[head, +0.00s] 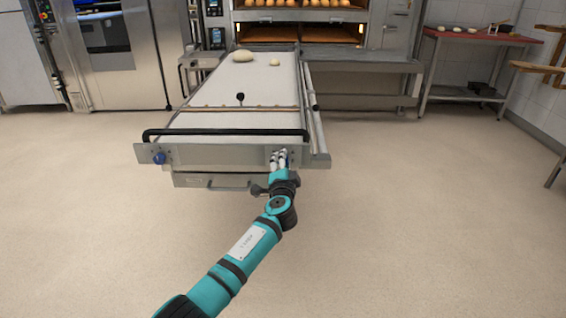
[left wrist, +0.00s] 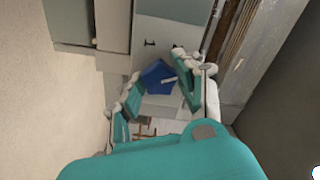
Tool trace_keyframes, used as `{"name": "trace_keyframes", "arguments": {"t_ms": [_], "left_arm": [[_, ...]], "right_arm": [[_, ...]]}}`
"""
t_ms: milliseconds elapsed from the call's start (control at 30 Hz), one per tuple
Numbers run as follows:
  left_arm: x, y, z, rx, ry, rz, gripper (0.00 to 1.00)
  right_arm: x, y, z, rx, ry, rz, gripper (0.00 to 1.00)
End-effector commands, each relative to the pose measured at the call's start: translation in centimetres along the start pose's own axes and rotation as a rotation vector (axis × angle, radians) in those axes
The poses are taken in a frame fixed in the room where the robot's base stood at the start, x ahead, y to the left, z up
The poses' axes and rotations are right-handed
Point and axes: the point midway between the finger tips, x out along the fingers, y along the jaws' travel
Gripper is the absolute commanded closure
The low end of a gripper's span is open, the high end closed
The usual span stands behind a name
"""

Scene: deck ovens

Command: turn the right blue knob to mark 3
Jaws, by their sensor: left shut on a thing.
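The right blue knob (left wrist: 154,76) sits on the front panel of the long loader table, with a pale pointer stripe on it in the left wrist view. My left gripper (head: 279,158) is at the right end of that panel, shut on this knob, with one finger on each side of it. In the left wrist view the left gripper (left wrist: 158,84) shows both fingers around the knob. The gripper mostly hides the knob in the head view. The marks around it are too small to read. The left blue knob (head: 159,158) stands clear at the panel's left end. My right gripper is out of view.
Dough lumps lie on the table's belt. A red-topped table (head: 478,36) stands at the back right. The floor on both sides is clear.

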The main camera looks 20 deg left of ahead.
Motion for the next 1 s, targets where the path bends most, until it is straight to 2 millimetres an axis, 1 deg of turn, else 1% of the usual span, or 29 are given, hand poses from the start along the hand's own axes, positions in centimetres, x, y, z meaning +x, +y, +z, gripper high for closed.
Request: {"name": "trace_keyframes", "arguments": {"t_ms": [100,367,500,700,1000], "left_arm": [[0.1,-0.2,0.1,0.108,-0.003,-0.001,0.99],[0.1,-0.2,0.0,0.303,-0.002,-0.002,0.99],[0.1,-0.2,0.0,0.377,-0.002,-0.002,0.99],[0.1,-0.2,0.0,0.443,-0.002,-0.002,0.99],[0.1,-0.1,-0.1,0.468,-0.001,-0.002,0.99]], "right_arm": [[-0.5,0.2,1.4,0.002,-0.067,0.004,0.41],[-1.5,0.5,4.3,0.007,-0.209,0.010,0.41],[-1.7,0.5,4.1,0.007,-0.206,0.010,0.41],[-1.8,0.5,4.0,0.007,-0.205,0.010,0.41],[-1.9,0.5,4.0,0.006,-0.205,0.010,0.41]]}}
